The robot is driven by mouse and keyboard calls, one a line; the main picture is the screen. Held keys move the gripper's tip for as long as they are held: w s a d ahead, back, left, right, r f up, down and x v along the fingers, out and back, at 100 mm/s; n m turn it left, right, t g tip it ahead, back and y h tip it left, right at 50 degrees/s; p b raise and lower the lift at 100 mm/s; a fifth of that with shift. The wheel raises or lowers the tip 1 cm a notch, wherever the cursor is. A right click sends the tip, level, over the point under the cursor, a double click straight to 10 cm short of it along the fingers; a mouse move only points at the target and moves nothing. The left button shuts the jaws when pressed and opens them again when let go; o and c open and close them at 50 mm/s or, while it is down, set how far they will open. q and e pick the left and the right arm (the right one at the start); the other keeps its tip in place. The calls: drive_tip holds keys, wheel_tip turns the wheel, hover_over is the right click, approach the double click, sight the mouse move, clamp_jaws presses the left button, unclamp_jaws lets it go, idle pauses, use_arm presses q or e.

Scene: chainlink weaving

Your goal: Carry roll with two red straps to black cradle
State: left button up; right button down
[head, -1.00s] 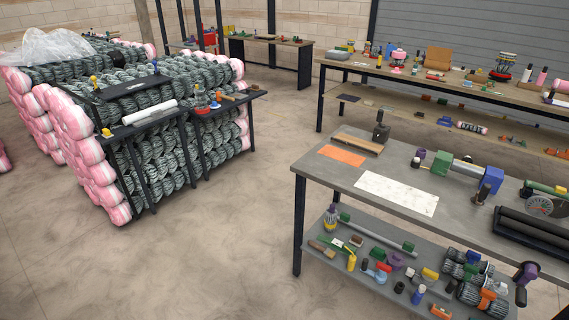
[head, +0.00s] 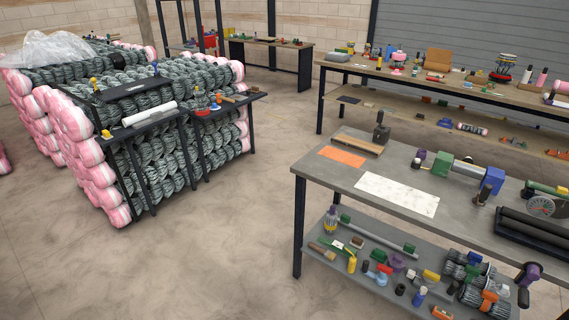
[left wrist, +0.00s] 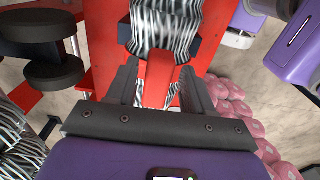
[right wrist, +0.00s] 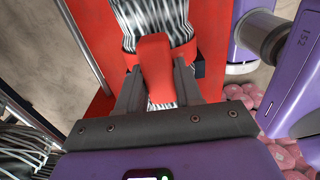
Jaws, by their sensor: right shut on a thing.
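The roll (left wrist: 168,38) is a bundle of grey-and-white wire, seen at the top of the left wrist view; it also shows in the right wrist view (right wrist: 150,20). One red strap (left wrist: 158,80) lies between the fingers of my left gripper (left wrist: 163,85), with narrow gaps beside it, so the jaws look open around it. The other red strap (right wrist: 155,68) fills the space between the fingers of my right gripper (right wrist: 157,85), which is shut on it. The roll's ends are cut off. Neither gripper shows in the head view.
A red panel (left wrist: 103,45) lies below the roll. In the head view, a rack of stacked wire rolls with pink ends (head: 75,140) stands left. A grey workbench (head: 455,215) with tools stands right, with a black tray (head: 530,243). Open floor (head: 220,230) lies between.

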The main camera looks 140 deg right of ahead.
use_arm(q)
drive_tip(key=shift+o, duration=1)
drive_tip(key=shift+d, duration=0.1)
use_arm(e)
drive_tip(key=shift+s, duration=0.1)
use_arm(q)
drive_tip(key=shift+s+f, duration=0.15)
use_arm(e)
drive_tip(key=c, duration=1.1)
unclamp_jaws()
drive_tip(key=shift+s+f, duration=0.1)
drive_tip(key=shift+f, duration=0.05)
use_arm(q)
drive_tip(key=shift+d, duration=0.1)
use_arm(e)
drive_tip(key=o, duration=0.5)
drive_tip(key=shift+s+d, duration=0.1)
drive_tip(key=shift+c, duration=0.2)
drive_tip(key=shift+w, duration=0.2)
use_arm(q)
drive_tip(key=shift+c, duration=0.7)
drive_tip(key=shift+r, duration=0.25)
use_arm(e)
drive_tip(key=shift+r, duration=0.25)
drive_tip(key=shift+r+p, duration=4.15)
drive_tip(key=shift+p, duration=0.15)
use_arm(q)
wheel_tip(320, 180, up, 10)
